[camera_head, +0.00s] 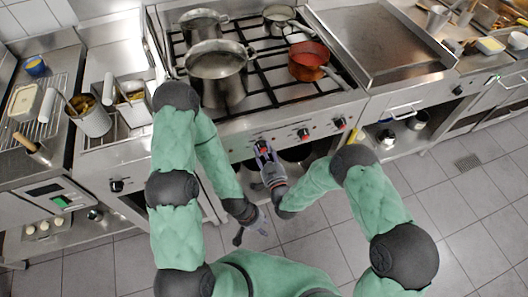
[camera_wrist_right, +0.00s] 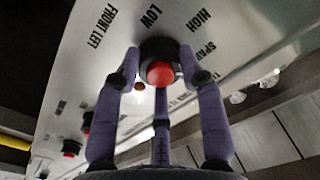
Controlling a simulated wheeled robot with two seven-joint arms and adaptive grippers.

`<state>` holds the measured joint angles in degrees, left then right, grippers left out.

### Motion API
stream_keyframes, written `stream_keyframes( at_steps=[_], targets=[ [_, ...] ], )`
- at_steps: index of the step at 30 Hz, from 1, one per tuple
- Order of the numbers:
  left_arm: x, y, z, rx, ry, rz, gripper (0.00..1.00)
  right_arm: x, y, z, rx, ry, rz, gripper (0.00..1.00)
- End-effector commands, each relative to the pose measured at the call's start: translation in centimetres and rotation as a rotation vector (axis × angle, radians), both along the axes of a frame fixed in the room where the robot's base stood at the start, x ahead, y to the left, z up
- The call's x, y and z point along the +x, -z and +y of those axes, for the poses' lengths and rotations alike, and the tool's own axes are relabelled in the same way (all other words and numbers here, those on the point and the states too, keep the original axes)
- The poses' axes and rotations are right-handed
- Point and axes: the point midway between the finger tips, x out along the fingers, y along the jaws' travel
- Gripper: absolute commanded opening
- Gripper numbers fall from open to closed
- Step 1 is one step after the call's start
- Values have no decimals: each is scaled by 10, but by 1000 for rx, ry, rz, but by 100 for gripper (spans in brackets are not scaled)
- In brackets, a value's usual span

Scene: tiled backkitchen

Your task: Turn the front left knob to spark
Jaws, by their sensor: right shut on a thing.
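The front left knob (camera_wrist_right: 160,73) is black with a red centre, set in a steel panel marked FRONT LEFT, LOW, HIGH and SPARK. In the head view the knob (camera_head: 262,144) is on the stove front, partly covered by my gripper. My right gripper (camera_head: 265,152) is shut on this knob. In the right wrist view its purple-grey fingers (camera_wrist_right: 161,90) close around the knob from both sides and below. The knob's pointer mark is hard to make out. My left gripper (camera_head: 251,226) hangs low in front of the stove, away from the knobs; its jaw opening is unclear.
Other red-centred knobs (camera_head: 304,134) (camera_head: 340,124) sit to the right on the same panel. A large steel pot (camera_head: 217,66), a smaller pot (camera_head: 203,24) and a red saucepan (camera_head: 308,62) stand on the stove grates. The tiled floor (camera_head: 320,225) around the arms is clear.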

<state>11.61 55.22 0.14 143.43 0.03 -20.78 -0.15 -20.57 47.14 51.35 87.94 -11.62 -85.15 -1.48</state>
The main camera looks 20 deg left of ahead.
Motion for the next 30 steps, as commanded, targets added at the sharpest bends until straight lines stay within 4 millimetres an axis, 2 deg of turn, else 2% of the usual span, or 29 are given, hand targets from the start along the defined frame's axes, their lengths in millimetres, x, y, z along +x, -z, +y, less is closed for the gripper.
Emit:
stream_keyframes(
  at_steps=[12, 13, 15, 25, 30],
  targets=[
    [0, 0, 0, 0, 0, 0, 40, 2, -3, 0, -3, 2, -11, 8],
    [0, 0, 0, 0, 0, 0, 40, 2, -3, 0, -3, 2, -11, 46],
    [0, 0, 0, 0, 0, 0, 40, 2, -3, 0, -4, 2, -11, 64],
    [0, 0, 0, 0, 0, 0, 40, 1, -2, 0, -5, 0, -7, 64],
    [0, 0, 0, 0, 0, 0, 40, 1, -12, 0, -4, 0, -9, 64]
  ],
)
